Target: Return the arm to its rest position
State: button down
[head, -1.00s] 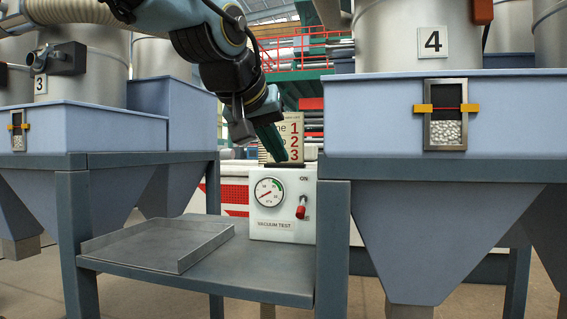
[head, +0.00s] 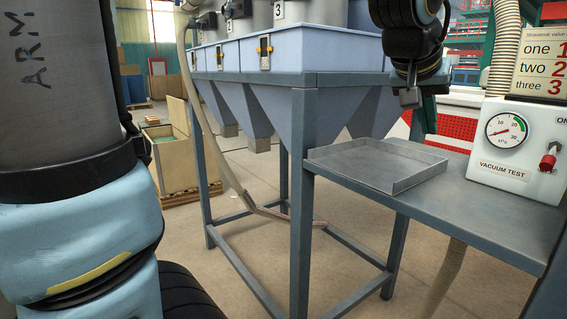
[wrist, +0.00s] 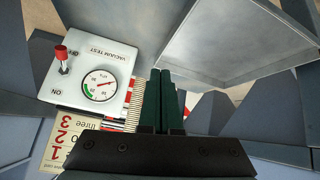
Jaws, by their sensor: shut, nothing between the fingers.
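My gripper (wrist: 160,74) has its two dark green fingers pressed together with nothing between them. In the wrist view they lie between the vacuum test box (wrist: 97,76) and the grey metal tray (wrist: 222,45). In the head view my gripper (head: 424,118) hangs at the upper right, beyond the tray (head: 375,165) and left of the vacuum test box (head: 518,150). Its fingers are partly hidden there by the wrist. It appears apart from both. The tray looks empty. The box has a dial gauge and a red-tipped switch.
Blue hoppers (head: 268,55) on a steel frame (head: 303,200) stand left of the tray's shelf. A hose (head: 232,180) hangs in front of them. A number sign (head: 541,62) stands behind the test box. Open floor (head: 250,290) lies below.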

jog(key=w+a+f+n+y+p, duration=0.25)
jog(key=w+a+f, duration=0.3)
jog(key=a, duration=0.55)
jog(key=s+a+f+n+g+y+p, duration=0.1)
jog(key=a+f, duration=0.4)
jog(key=a, duration=0.6)
jog(key=s+a+f+n+g+y+p, duration=0.2)
jog(key=a+f+n+p, duration=0.1)
jog(key=a, duration=0.9)
notch_tip(320, 180, down, 2)
jog(key=shift+s+a+f+g+y+p, duration=0.1)
jog(key=shift+s+a+g+y+p, duration=0.25)
jog(key=shift+p, duration=0.15)
jog(key=shift+d+n, duration=0.1)
jog(key=shift+n, duration=0.15)
